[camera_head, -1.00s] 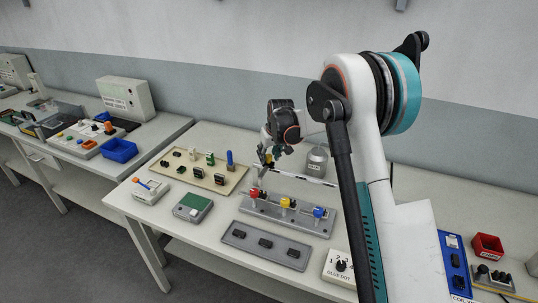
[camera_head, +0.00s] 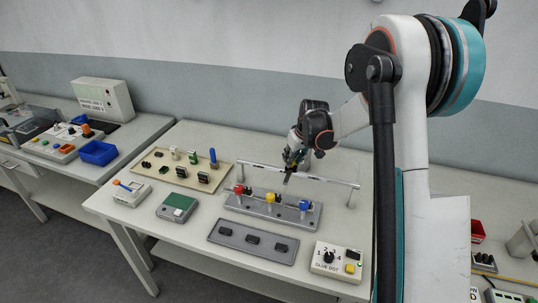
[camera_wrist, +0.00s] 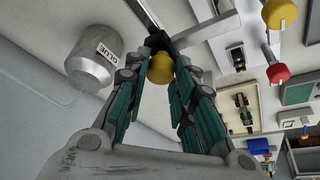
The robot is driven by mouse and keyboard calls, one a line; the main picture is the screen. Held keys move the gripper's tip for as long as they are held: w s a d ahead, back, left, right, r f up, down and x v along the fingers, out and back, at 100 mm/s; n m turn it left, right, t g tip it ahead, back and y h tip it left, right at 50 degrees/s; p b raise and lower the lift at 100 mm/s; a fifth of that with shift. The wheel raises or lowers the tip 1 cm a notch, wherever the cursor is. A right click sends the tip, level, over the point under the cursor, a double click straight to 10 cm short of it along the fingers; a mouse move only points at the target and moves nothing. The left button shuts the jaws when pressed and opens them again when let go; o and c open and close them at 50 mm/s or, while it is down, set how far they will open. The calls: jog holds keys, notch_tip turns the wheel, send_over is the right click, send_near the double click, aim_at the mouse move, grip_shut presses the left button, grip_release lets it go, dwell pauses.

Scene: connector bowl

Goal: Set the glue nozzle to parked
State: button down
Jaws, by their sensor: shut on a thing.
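In the head view the nozzle and pot are hidden by my gripper. A dark bar (camera_head: 288,178) shows just under the fingertips. No parked mark is readable.
The grey fixture (camera_head: 255,209) carries red (camera_head: 239,189), yellow (camera_head: 271,197) and blue (camera_head: 305,205) knobs below my gripper. In front lie a grey tray (camera_head: 228,229) and the GLUE DOT box (camera_head: 325,268). A beige board (camera_head: 155,173) with upright parts stands at left.

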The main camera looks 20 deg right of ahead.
jog(key=s+d, duration=0.4)
jog(key=d, duration=0.1)
jog(key=s+d, duration=0.4)
jog(key=d, duration=0.2)
jog(key=s+d+b, duration=0.1)
jog(key=s+d, duration=0.3)
jog(key=d, duration=0.1)
jog(key=shift+d, duration=0.25)
jog(key=c, duration=1.6)
grip_release()
jog(key=shift+s+d, duration=0.1)
jog(key=shift+o, duration=1.3)
jog(key=shift+d, duration=0.1)
jog(key=shift+r, duration=0.15)
jog(key=v, duration=1.1)
jog(key=shift+s+r, duration=0.2)
jog(key=shift+r, duration=0.1)
